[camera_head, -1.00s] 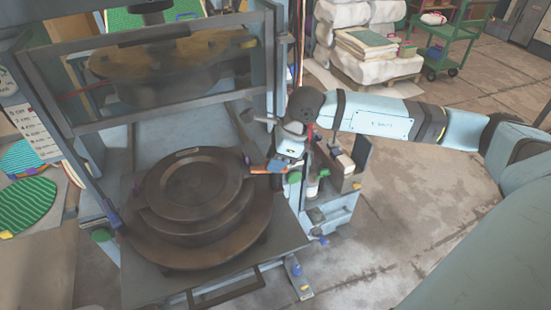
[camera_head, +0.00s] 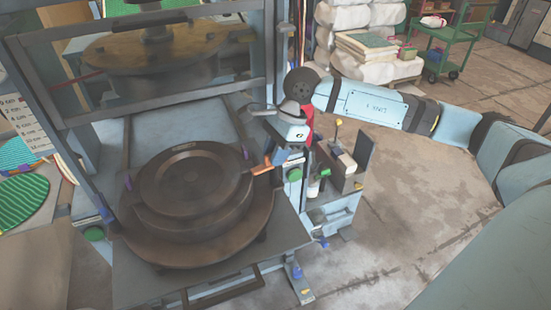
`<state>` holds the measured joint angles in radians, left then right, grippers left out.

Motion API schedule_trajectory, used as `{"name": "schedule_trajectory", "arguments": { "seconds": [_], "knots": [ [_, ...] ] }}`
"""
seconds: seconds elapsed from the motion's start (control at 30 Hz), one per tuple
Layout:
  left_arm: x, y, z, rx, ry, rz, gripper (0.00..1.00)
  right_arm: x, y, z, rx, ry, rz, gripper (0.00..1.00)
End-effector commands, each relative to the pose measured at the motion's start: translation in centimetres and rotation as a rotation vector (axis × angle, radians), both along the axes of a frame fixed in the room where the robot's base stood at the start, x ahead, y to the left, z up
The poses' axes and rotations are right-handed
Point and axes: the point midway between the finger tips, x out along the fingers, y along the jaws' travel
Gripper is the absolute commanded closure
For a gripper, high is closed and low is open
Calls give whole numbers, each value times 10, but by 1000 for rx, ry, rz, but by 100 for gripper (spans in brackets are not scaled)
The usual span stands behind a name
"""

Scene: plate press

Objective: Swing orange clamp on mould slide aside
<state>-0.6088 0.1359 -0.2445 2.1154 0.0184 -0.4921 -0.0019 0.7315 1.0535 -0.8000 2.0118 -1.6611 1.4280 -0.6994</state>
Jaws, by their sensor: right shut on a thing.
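The round, dark mould (camera_head: 196,183) rests on the brown disc of the mould slide (camera_head: 175,258) in front of the press. The orange clamp (camera_head: 262,170) is a short bar at the mould's right edge, with its left end close to the mould's rim. My right gripper (camera_head: 277,159) reaches in from the upper right and is shut on the clamp's outer end. Its fingers hide part of that end. My left gripper is not in view.
The press frame with its window (camera_head: 160,50) stands behind the mould. A green trolley (camera_head: 452,40) stands far back. The floor at right is clear.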

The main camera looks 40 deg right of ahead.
Motion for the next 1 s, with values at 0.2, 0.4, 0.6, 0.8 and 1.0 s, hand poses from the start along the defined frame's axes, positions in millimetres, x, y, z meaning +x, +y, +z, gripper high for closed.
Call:
{"name": "schedule_trajectory", "arguments": {
  "seconds": [0.2,0.4,0.6,0.8,1.0],
  "knots": [
    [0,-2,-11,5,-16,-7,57,2,0,-3,1,-3,206,100],
    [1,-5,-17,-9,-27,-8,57,3,0,-3,0,-4,397,100],
    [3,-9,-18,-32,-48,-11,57,3,1,-3,0,-2,588,100],
    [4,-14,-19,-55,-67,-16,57,4,1,-3,0,-4,768,100],
    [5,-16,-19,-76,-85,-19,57,4,2,-2,0,-3,916,100]
  ]
}}
